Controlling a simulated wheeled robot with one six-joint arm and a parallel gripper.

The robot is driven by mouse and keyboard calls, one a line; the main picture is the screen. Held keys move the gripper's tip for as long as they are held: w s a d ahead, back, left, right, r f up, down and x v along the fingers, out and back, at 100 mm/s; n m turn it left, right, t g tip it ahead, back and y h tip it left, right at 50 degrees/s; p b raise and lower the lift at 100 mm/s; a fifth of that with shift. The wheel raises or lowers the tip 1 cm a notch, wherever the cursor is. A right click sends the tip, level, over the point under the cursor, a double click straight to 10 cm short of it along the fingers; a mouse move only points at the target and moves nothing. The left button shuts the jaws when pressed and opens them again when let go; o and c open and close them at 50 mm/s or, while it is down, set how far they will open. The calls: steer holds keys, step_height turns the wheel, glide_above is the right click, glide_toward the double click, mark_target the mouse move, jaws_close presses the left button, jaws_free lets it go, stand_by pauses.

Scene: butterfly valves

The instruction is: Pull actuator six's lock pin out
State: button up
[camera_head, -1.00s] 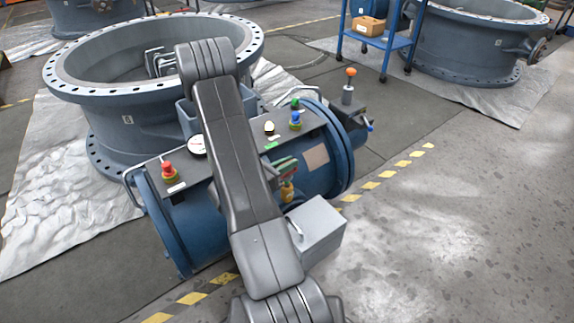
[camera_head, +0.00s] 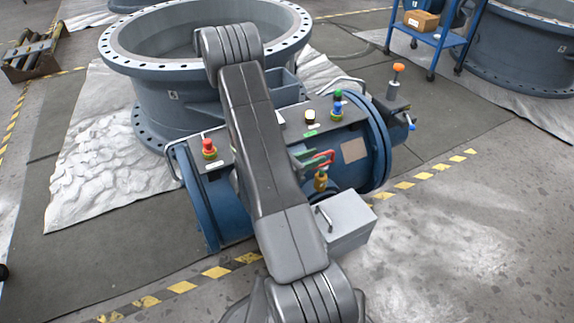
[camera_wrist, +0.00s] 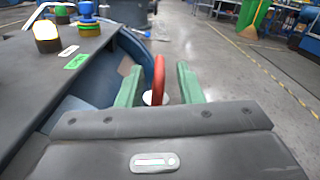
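The blue cylindrical actuator (camera_head: 240,226) lies in front of a large grey valve ring, partly behind my arm. A red loop handle (camera_head: 323,158), likely the lock pin's, stands above a brass-yellow fitting (camera_head: 321,181) on its front side. No number shows. My gripper (camera_head: 305,160) has green fingers beside the red loop. In the wrist view the loop (camera_wrist: 159,76) stands upright between the fingers of my gripper (camera_wrist: 158,84), with a gap on each side. The fingers are apart and do not visibly grip it.
On the actuator's dark top plate are a red button (camera_head: 208,145), a white knob (camera_head: 310,117) and a blue-and-green knob (camera_head: 337,108). A grey box (camera_head: 346,222) juts out in front. An orange-topped post (camera_head: 397,80) stands at right. Floor at the right is clear.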

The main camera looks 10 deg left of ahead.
mark_target(325, 153)
steer(key=p+v, duration=0.1)
steer(key=v, duration=0.8)
steer(key=shift+s+a, duration=0.2)
stand_by(0.3)
steer(key=shift+b+x, duration=1)
steer(key=shift+x, duration=5.85)
steer(key=p+v, duration=0.3)
steer(key=v, duration=1.1)
steer(key=b+x, duration=0.3)
steer(key=x, duration=1.1)
step_height(325, 153, down, 4)
steer(key=b, duration=0.3)
steer(key=shift+f, duration=0.1)
steer(key=p+v, duration=0.3)
steer(key=v, duration=1)
steer(key=shift+s+a, duration=0.2)
steer(key=shift+a, duration=0.15)
